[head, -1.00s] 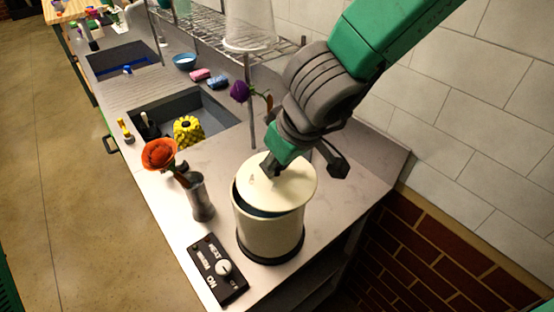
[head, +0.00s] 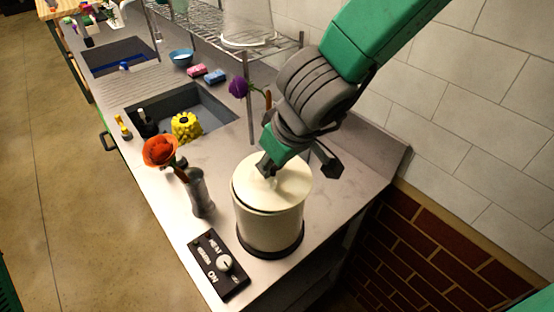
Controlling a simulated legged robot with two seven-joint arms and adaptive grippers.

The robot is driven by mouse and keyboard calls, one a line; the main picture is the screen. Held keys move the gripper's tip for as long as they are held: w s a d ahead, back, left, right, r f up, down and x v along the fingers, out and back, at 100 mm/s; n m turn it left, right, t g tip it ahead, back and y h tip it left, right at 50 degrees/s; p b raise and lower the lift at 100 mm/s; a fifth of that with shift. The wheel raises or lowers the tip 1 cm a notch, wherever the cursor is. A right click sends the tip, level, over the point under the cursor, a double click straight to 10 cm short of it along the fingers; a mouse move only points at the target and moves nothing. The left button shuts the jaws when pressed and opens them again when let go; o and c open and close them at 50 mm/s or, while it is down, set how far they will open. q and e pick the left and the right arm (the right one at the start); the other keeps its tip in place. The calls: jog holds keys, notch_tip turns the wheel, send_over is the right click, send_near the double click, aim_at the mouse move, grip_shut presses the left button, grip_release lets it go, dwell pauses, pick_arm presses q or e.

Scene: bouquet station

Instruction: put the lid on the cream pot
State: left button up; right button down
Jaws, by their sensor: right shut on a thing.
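The cream pot (head: 268,232) stands upright on a dark round base near the front right end of the counter. The cream lid (head: 290,184) lies over the pot's mouth, looking close to level and roughly centred. A thin dark line shows along the left part of the rim, so I cannot tell whether the lid is fully seated. My right gripper (head: 268,170) reaches down from the upper right and is shut on the lid at its top; the knob is mostly hidden by the fingers. My left gripper is not in view.
A control box (head: 219,265) with a white knob sits left of the pot. A grey vase (head: 200,195) with an orange flower (head: 160,151) stands close behind it. A purple flower (head: 238,87), a sink (head: 205,107) and a wire rack (head: 205,30) are farther back.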

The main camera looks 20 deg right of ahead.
jog(key=shift+a, duration=0.4)
jog(key=shift+d+f, duration=0.1)
jog(key=shift+d, duration=0.05)
jog(key=c, duration=1.3)
grip_release()
jog(key=shift+d, duration=0.15)
jog(key=shift+c, duration=0.2)
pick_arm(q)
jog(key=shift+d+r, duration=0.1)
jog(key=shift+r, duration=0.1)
pick_arm(e)
jog(key=shift+d, duration=0.2)
jog(key=shift+a+r, duration=0.15)
jog(key=shift+r, duration=0.15)
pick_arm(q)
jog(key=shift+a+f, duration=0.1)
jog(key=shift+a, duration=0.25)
pick_arm(e)
jog(key=v, duration=1.1)
jog(key=shift+s, duration=0.2)
